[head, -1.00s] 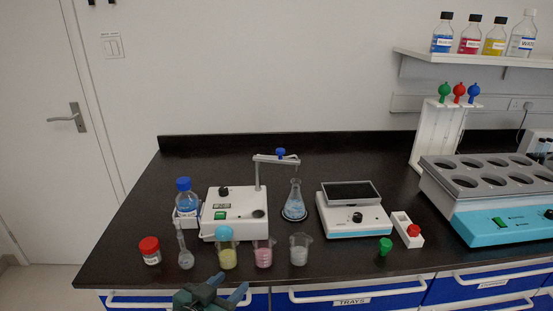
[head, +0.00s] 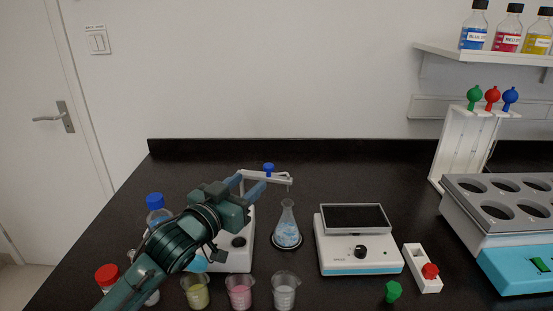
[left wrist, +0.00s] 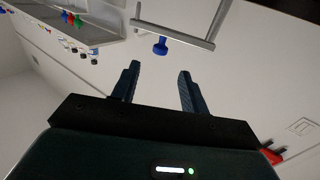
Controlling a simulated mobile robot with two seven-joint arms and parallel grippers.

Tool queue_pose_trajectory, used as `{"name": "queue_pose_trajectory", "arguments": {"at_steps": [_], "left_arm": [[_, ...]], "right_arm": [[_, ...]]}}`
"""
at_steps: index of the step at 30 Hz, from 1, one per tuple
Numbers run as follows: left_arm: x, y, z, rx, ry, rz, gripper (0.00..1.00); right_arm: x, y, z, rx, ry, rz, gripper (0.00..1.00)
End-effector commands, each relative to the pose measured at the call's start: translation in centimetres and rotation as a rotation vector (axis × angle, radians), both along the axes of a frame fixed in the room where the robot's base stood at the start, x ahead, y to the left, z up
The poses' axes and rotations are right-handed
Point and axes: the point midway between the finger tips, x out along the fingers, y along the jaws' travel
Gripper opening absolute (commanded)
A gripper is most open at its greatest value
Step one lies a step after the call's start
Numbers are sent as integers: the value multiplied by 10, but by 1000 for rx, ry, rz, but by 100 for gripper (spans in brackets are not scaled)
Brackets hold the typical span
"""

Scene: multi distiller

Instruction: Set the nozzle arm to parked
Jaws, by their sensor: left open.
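The nozzle arm (head: 281,179) is a thin grey bar with a blue knob (head: 268,168), on a post of the white dispenser unit (head: 238,262). It points right, its tip above a conical flask (head: 287,227) with blue contents. My left gripper (head: 251,183) is open and empty, beside the bar and hiding part of it, its post and the unit. In the left wrist view, the bar (left wrist: 178,36) and knob (left wrist: 160,46) lie beyond the two spread fingertips (left wrist: 158,70), with no contact visible. My right gripper is not in view.
Beakers of yellow (head: 196,293), pink (head: 239,293) and pale (head: 285,293) contents stand in front. A blue-capped bottle (head: 156,215) is behind my left arm. A balance (head: 360,247) stands right of the flask. The counter behind the nozzle arm is clear.

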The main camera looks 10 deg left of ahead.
Motion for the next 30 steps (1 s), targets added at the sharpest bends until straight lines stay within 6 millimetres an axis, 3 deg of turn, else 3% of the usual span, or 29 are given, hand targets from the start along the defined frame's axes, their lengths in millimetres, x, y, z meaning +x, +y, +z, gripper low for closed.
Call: {"name": "queue_pose_trajectory", "arguments": {"at_steps": [9,15,21,30], "left_arm": [[65,-19,3,1,-2,0,44],[94,-29,1,1,0,-1,44],[108,-32,0,1,0,-1,44],[110,-33,0,1,0,-1,44]], "right_arm": [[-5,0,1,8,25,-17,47],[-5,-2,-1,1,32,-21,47],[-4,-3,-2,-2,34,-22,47],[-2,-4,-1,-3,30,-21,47]]}}
